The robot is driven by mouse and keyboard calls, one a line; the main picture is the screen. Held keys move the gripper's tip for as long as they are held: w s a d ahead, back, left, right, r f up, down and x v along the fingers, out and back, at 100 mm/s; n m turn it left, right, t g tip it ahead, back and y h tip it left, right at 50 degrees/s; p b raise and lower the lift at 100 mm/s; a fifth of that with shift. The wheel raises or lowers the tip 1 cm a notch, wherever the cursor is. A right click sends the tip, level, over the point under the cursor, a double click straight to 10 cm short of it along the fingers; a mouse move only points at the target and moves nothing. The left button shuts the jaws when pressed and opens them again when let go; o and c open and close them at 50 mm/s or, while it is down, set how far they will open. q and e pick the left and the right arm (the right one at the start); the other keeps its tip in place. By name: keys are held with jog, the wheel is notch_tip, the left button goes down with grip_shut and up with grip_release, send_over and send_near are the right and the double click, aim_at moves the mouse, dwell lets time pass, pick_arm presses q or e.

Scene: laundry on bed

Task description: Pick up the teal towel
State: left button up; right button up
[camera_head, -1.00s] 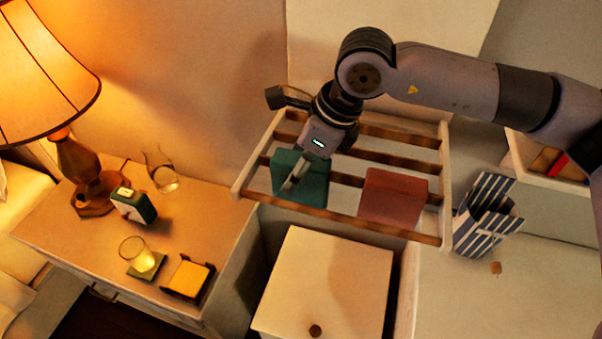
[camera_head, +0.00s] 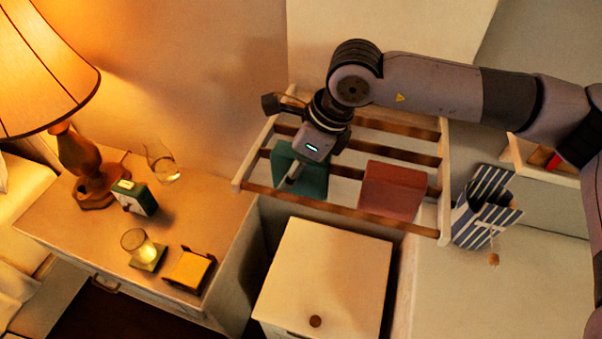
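The teal towel (camera_head: 313,181) is a folded block on the left part of the slatted wooden rack. My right gripper (camera_head: 291,176) comes in from above, its arm entering from the right. One finger shows in front of the towel's near left side. The other finger is hidden, so I cannot tell whether the gripper is open or shut on the towel. The gripper body covers the towel's upper right part. My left gripper is not in view.
A red folded towel (camera_head: 393,189) lies on the same rack (camera_head: 345,224), right of the teal one. A striped bag (camera_head: 484,208) stands right of the rack. A nightstand (camera_head: 100,238) with a lamp, clock and glasses is at left. A white cabinet (camera_head: 325,270) stands below.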

jog(key=shift+f+b, duration=0.15)
jog(key=shift+b, duration=0.25)
jog(key=shift+c, duration=0.3)
jog(key=c, duration=1.2)
